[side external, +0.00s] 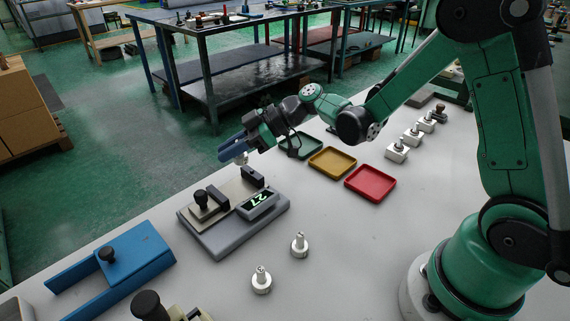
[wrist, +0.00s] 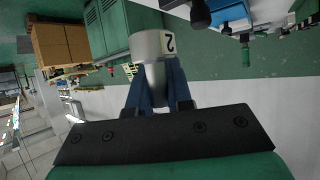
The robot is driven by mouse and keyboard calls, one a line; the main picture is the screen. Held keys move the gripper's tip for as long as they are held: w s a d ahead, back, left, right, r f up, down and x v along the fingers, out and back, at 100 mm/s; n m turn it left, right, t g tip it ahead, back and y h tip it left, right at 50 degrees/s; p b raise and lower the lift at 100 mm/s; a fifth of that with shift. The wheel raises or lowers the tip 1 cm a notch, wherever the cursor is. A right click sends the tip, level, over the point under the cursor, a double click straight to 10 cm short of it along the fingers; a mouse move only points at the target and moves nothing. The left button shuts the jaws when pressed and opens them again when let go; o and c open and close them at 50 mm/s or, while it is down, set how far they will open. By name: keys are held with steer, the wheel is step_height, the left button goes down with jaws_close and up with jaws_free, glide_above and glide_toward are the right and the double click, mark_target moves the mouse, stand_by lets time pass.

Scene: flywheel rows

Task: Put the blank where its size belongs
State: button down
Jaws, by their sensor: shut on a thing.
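My gripper (side external: 233,149) is shut on a pale metal blank and holds it in the air beyond the grey measuring device (side external: 215,241). In the wrist view the blank (wrist: 152,46) is a grey-white cylinder between the blue fingers, with a white label bearing a dark figure like a 2. The device's lit display (side external: 260,200) seems to read 27. A green tray (side external: 301,153), a yellow tray (side external: 332,162) and a red tray (side external: 371,183) lie in a row to the right of my gripper; all look empty. Two other blanks (side external: 261,282) (side external: 299,246) stand upright on the table.
A blue fixture with a black knob (side external: 120,262) lies at the front left. Several white blocks with knobs (side external: 397,152) stand in a row behind the red tray. The pale table (side external: 345,255) is clear between the standing blanks and my base.

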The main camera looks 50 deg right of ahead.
step_height(320, 180, up, 13)
steer(key=s+d+f+m+t+h, duration=0.4)
steer(key=s+d+m+t+h, duration=0.1)
steer(key=m+h, duration=0.5)
steer(key=shift+s+d+f+m+t, duration=0.3)
steer(key=shift+s+d+m, duration=0.4)
steer(key=shift+d, duration=0.3)
steer(key=w+a+r+n+g+y, duration=0.5)
steer(key=w+a+n+y, duration=0.1)
steer(key=n+y, duration=0.4)
steer(key=shift+w+a+r+n+g, duration=0.2)
steer(key=shift+w+a+n+g, duration=0.1)
steer(key=shift+a+n, duration=0.3)
steer(key=shift+d, duration=0.1)
